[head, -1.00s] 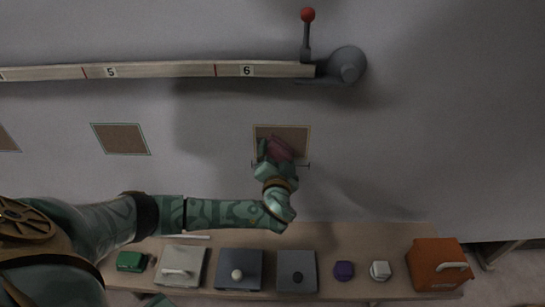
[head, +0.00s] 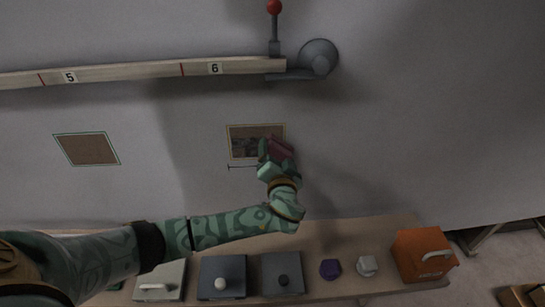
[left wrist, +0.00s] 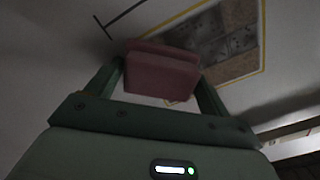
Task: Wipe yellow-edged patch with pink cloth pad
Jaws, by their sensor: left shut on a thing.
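The yellow-edged patch (head: 243,143) is a brown rectangle on the grey wall, below the rail's 6 mark. It also shows in the left wrist view (left wrist: 238,69), with greyish, smudged areas among the brown. My left gripper (head: 275,152) is shut on the pink cloth pad (head: 281,150), at the patch's lower right corner in the head view. In the left wrist view the pad (left wrist: 160,72) sits between the two fingers (left wrist: 160,85), beside the patch's left edge. I cannot tell whether the pad touches the wall. My right gripper is not in view.
A green-edged patch (head: 87,149) lies left on the wall. A numbered rail (head: 140,72) with a red-knobbed lever (head: 275,8) runs above. A bench (head: 330,240) below holds grey boxes (head: 222,277), a purple piece (head: 330,269), a white piece (head: 367,266) and an orange box (head: 424,255).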

